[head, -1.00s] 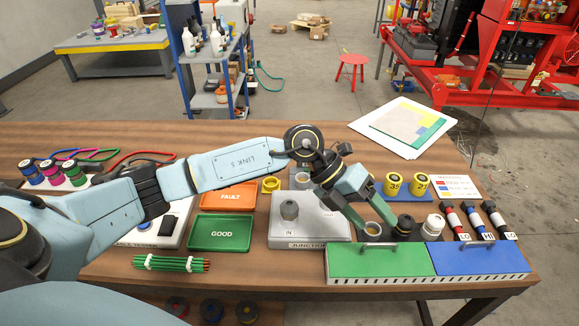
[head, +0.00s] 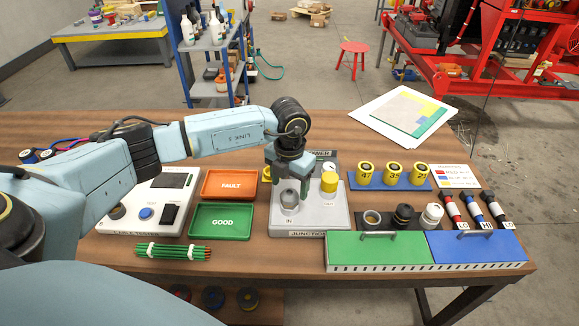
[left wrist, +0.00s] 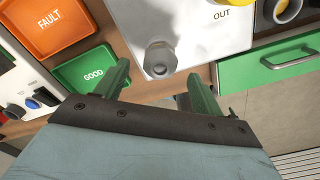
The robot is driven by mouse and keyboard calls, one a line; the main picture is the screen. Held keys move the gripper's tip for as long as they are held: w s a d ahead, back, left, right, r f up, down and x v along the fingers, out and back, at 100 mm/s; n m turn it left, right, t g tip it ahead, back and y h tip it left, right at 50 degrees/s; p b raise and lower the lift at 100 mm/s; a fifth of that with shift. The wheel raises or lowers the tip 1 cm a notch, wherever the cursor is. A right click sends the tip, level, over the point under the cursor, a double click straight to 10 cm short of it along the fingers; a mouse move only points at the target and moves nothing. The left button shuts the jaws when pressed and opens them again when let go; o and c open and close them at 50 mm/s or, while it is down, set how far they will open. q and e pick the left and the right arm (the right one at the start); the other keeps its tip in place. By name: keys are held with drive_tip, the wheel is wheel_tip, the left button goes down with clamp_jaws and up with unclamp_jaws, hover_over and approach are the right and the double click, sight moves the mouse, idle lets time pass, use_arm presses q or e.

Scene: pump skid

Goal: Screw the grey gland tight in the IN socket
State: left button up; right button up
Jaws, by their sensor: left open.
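The grey gland (head: 289,199) stands upright in the IN socket at the left of the pale junction box (head: 310,222). In the left wrist view the gland (left wrist: 160,58) shows its hex body and round top. My left gripper (head: 292,189) is open above the gland, pointing down, with its green fingers to either side. In the left wrist view the gripper (left wrist: 160,88) holds nothing, and the gland appears just beyond the fingertips, with no visible contact. How deep the gland sits in the socket cannot be told. My right gripper is not in view.
A yellow cap-like part (head: 328,185) stands on the OUT socket, close right of my left gripper. A rack with black and white fittings (head: 403,215) stands further right, behind the green drawer unit (head: 375,252). The GOOD tray (head: 221,222) and FAULT tray (head: 229,184) lie left.

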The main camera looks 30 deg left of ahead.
sight(290, 192)
use_arm(q)
wheel_tip(290, 192, down, 5)
drive_tip(key=shift+r, duration=0.1)
idle(0.3)
drive_tip(key=c, duration=1)
drive_tip(key=m+b, duration=0.1)
drive_tip(key=m, duration=0.2)
drive_tip(key=shift+b, duration=0.3)
drive_tip(key=shift+c, duration=0.2)
drive_tip(key=shift+m, duration=0.9)
drive_tip(key=m+b, duration=0.2)
drive_tip(key=shift+m, duration=1.2)
